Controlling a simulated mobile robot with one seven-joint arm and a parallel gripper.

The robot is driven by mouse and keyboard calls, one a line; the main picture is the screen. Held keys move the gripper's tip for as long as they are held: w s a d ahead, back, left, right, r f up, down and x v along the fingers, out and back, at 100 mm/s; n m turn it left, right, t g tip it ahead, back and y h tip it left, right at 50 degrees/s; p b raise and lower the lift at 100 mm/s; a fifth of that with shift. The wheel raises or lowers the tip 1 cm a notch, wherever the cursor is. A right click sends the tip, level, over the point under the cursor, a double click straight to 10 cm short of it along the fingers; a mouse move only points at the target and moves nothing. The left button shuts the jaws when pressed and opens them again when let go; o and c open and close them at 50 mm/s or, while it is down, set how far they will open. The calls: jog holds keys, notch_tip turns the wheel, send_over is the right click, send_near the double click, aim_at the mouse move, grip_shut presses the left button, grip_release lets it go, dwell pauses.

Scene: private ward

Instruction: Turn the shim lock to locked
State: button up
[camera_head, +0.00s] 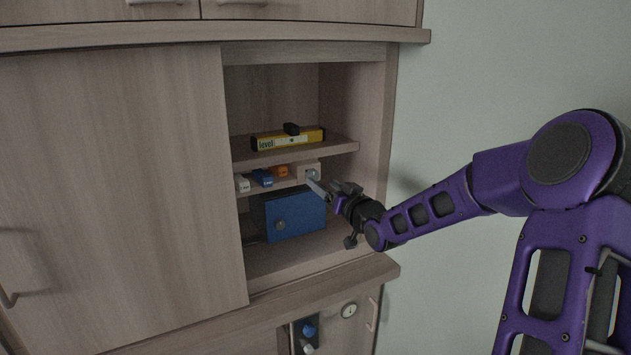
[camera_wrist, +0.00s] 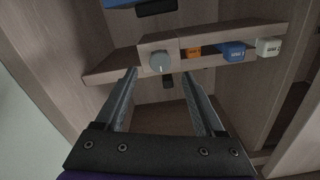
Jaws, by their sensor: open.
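A small wooden block (camera_head: 299,168) on the middle shelf carries a round grey knob (camera_head: 311,175); this looks like the shim lock, though no label is readable. In the wrist view the knob (camera_wrist: 160,62) faces me on the block (camera_wrist: 147,46). My gripper (camera_head: 318,186) is open in front of it. In the wrist view the two fingers (camera_wrist: 160,75) reach toward the knob, with their tips below it to left and right. They hold nothing. I cannot tell whether they touch the knob, nor its lock setting.
Orange (camera_head: 281,171), blue (camera_head: 262,177) and white (camera_head: 243,184) items sit left of the block. A yellow level (camera_head: 288,139) lies on the shelf above. A blue box (camera_head: 295,217) stands below. A wooden door (camera_head: 120,190) covers the cabinet's left side.

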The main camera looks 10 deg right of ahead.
aim_at(314, 176)
jog(key=shift+x, duration=2.8)
grip_shut()
